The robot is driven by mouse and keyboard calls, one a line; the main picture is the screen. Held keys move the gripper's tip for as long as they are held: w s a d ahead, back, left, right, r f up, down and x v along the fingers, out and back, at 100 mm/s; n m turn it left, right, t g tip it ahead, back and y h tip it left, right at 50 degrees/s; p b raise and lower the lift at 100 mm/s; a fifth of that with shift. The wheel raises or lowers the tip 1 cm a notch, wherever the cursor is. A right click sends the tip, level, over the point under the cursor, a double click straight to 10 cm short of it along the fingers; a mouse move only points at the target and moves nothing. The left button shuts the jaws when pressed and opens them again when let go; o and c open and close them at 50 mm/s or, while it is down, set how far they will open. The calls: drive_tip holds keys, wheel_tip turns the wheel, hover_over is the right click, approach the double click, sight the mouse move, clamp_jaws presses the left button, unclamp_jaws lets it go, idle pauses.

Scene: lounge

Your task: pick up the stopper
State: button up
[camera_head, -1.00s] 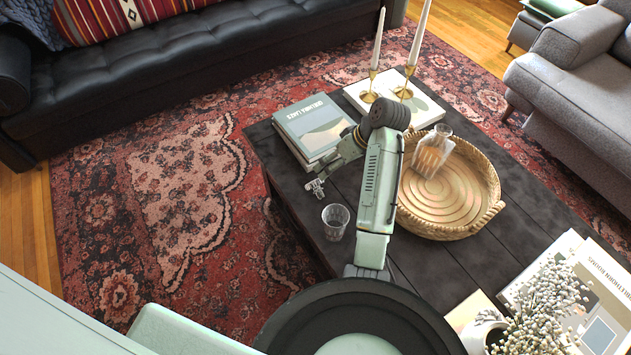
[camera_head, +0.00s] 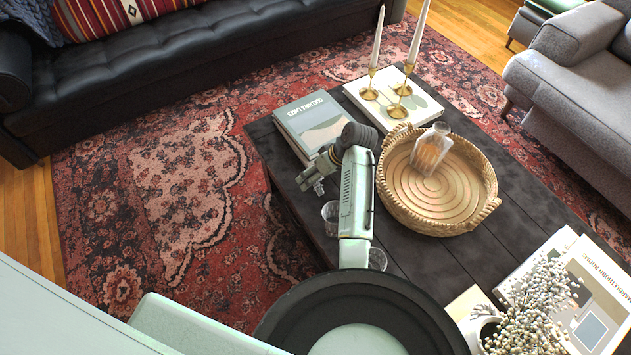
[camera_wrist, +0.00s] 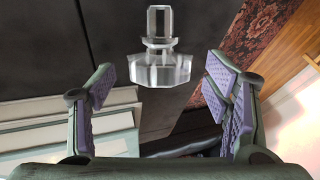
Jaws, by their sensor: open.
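The stopper (camera_wrist: 160,62) is clear faceted glass with a narrower square plug end. In the wrist view it is at the upper middle, between and slightly beyond my open fingers, with a gap on both sides. In the head view the stopper (camera_head: 319,187) is a small glass piece on the dark table (camera_head: 420,262), near its left edge. My gripper (camera_head: 306,181) is right beside it there, partly overlapping it in the picture. My gripper (camera_wrist: 162,80) holds nothing.
Books (camera_head: 312,122) lie just behind the gripper. A glass (camera_head: 331,212) stands close in front, partly behind my arm; another glass (camera_head: 378,259) is nearer. A wicker tray (camera_head: 484,215) with a glass decanter (camera_head: 431,149) is right. Candlesticks (camera_head: 369,90) stand at the back.

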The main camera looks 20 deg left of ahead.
drive_tip(key=shift+c, duration=0.2)
drive_tip(key=c, duration=1.3)
drive_tip(key=shift+o, duration=0.2)
drive_tip(key=shift+r, duration=0.1)
